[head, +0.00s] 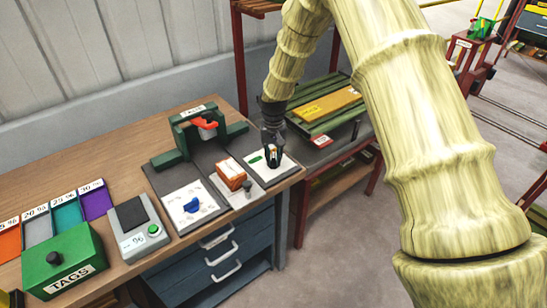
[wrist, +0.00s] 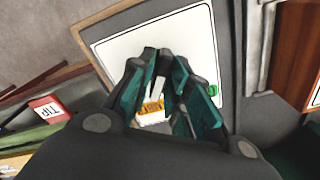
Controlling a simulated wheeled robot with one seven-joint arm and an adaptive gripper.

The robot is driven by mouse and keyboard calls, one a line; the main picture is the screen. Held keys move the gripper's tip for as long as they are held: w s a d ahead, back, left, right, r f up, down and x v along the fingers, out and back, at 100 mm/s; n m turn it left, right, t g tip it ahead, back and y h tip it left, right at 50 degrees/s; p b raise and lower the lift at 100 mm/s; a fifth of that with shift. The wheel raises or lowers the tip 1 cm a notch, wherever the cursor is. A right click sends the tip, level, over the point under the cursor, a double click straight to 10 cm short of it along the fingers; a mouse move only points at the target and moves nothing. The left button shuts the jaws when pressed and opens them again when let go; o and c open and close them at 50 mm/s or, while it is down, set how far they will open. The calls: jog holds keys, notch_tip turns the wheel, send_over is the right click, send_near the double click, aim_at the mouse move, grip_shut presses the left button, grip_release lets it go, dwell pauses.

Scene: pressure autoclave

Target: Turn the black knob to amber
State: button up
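My gripper (head: 272,148) points down over the white panel (head: 288,171) at the right end of the bench. In the wrist view, the teal-padded fingers of my gripper (wrist: 166,78) stand close together over this white panel (wrist: 125,48). A pale strip (wrist: 157,92) shows between them, apparently the pointer of a dark knob; the fingers hide most of it. An amber mark (wrist: 151,106) shows just beyond the fingers. A green mark (wrist: 213,90) lies to the right. I cannot tell whether the fingers touch the knob or which mark the strip points to.
A blue knob (head: 192,205) on another white panel, an orange-brown block (head: 231,174) and a green fixture (head: 196,131) stand to the left. A green TAGS box (head: 63,273) carries a black round top. A red-framed rack (head: 318,115) stands right of the bench.

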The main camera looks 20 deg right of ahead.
aim_at(274, 157)
jog(key=shift+o, duration=0.6)
jog(key=shift+s, duration=0.1)
notch_tip(274, 157, up, 12)
dwell(0.4)
